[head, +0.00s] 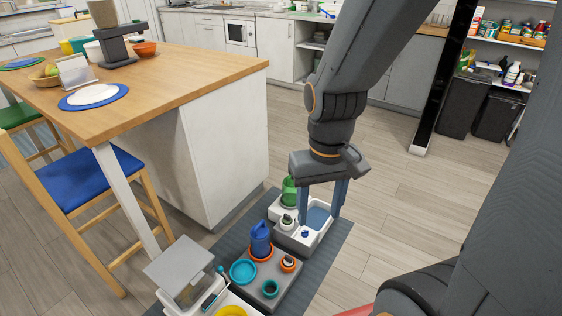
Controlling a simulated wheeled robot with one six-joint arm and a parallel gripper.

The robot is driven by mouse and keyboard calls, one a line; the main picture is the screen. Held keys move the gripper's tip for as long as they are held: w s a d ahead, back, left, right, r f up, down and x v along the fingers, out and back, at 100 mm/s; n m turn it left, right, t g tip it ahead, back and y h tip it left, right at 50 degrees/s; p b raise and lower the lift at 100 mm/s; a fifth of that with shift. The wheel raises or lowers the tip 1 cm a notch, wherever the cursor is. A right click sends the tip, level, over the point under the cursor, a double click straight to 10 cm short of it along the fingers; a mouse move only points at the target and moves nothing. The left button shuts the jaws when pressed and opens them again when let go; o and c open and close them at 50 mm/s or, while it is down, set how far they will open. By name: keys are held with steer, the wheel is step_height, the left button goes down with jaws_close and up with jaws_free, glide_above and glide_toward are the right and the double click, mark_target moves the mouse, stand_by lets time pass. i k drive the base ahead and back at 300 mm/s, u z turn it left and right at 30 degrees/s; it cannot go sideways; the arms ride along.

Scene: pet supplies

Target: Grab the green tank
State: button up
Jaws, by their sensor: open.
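A green tank (289,190) stands upright at the far end of the grey mat, on a white base (282,210). It is just left of my gripper (318,220), which points down with its two blue-grey fingers apart. The gap between the fingers is empty. The left finger is close to the tank's right side in the picture, and I cannot tell whether they touch. The fingers hang over a white tray (325,232) with blue inside.
A blue tank (260,238) in an orange ring stands on a grey stand (285,288) with small bowls, including a teal bowl (243,271). A grey-lidded white container (180,262) is nearer. The wooden-topped island (190,75) borders the mat (335,258) at left; floor at right is clear.

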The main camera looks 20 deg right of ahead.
mark_target(289, 191)
steer(key=z, duration=0.7)
steer(key=k, duration=0.5)
steer(key=z, duration=0.95)
steer(key=k, duration=0.85)
steer(key=z, duration=0.55)
steer(key=i, duration=1.5)
steer(key=u, duration=0.45)
steer(key=i, duration=1.75)
steer(key=u, duration=1.2)
steer(key=i, duration=1.05)
steer(key=u, duration=1.45)
steer(key=i, duration=0.6)
steer(key=u, duration=0.5)
